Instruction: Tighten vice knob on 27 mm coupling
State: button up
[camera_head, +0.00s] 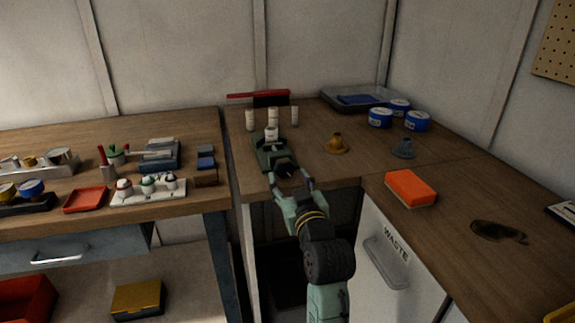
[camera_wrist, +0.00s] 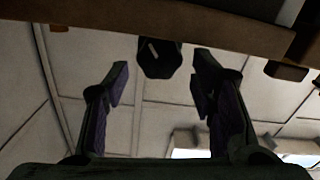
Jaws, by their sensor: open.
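The green vice (camera_head: 266,158) stands on the wooden bench near its front edge. A pale, short cylindrical piece (camera_head: 271,133), apparently the coupling, sits upright at the vice. The dark vice knob (camera_wrist: 160,58) shows in the wrist view, ahead of my gripper (camera_wrist: 162,78) and between the lines of its two fingers. The fingers are spread, with a gap on each side of the knob and no visible contact. In the head view my gripper (camera_head: 291,183) is at the bench's front edge, just in front of the vice. The knob is small and hard to make out there.
Several white cylinders (camera_head: 272,116) stand behind the vice. An orange sponge (camera_head: 410,187) lies on the right bench above a waste bin (camera_head: 390,265). The bench edge (camera_wrist: 130,22) crosses the top of the wrist view.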

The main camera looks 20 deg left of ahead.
aim_at(285, 171)
jog(key=p+x, duration=0.1)
jog(key=x, duration=0.4)
jog(key=shift+w+a, duration=0.1)
jog(key=shift+w, duration=0.05)
jog(key=shift+c, duration=0.5)
jog(key=c, duration=0.8)
